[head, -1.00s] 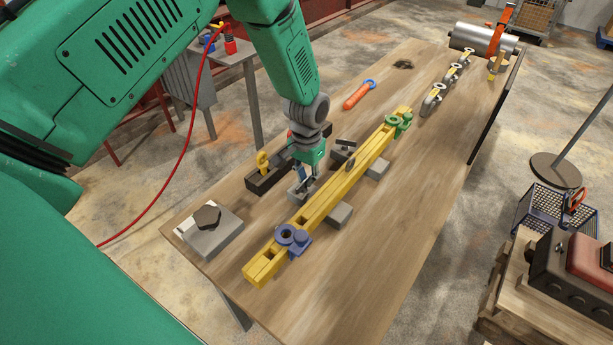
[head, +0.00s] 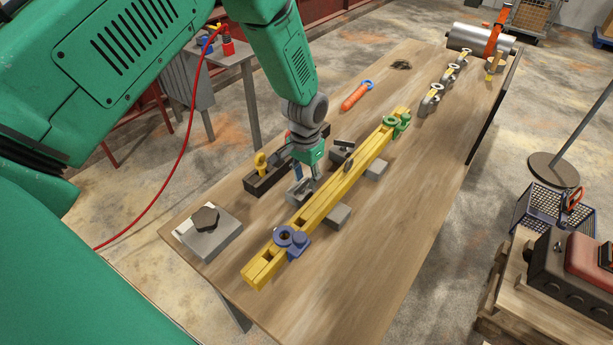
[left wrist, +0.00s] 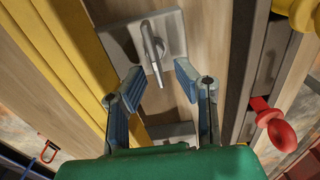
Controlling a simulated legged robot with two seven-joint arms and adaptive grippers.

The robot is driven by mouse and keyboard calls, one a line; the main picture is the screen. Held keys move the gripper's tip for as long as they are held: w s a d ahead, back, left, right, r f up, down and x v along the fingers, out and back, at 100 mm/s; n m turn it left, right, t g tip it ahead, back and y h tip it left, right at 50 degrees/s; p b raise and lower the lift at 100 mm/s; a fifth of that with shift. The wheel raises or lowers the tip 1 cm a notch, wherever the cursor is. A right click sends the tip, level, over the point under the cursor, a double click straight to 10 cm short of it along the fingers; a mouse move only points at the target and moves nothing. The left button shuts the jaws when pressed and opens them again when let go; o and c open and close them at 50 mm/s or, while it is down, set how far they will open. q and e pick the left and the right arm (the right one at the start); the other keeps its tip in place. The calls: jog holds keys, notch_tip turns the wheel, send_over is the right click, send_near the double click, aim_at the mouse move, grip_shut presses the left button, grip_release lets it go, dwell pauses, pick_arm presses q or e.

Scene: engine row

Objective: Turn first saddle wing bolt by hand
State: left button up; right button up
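My left gripper (head: 307,180) hangs over the table, just left of the long yellow beam (head: 330,192). It points down at a small grey saddle block (head: 298,194). In the left wrist view the left gripper (left wrist: 158,72) is open, with its two blue-grey fingers apart and nothing held. A metal wing bolt (left wrist: 153,46) stands on a grey plate (left wrist: 176,30), seen just beyond the gap between the fingertips. I see no contact with it. A second block with a dark wing bolt (head: 343,145) sits farther along the beam. My right gripper is not in view.
A dark trough (head: 268,180) with a yellow hook lies left of the gripper. A grey block with a brown hexagonal top (head: 207,218) is nearer. The beam carries a blue fitting (head: 292,240) and a green one (head: 398,123). The table's right side is clear.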

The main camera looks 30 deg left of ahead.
aim_at(306, 179)
pick_arm(q)
notch_tip(306, 179, up, 12)
dwell(0.5)
jog(key=shift+f, duration=0.1)
dwell(0.4)
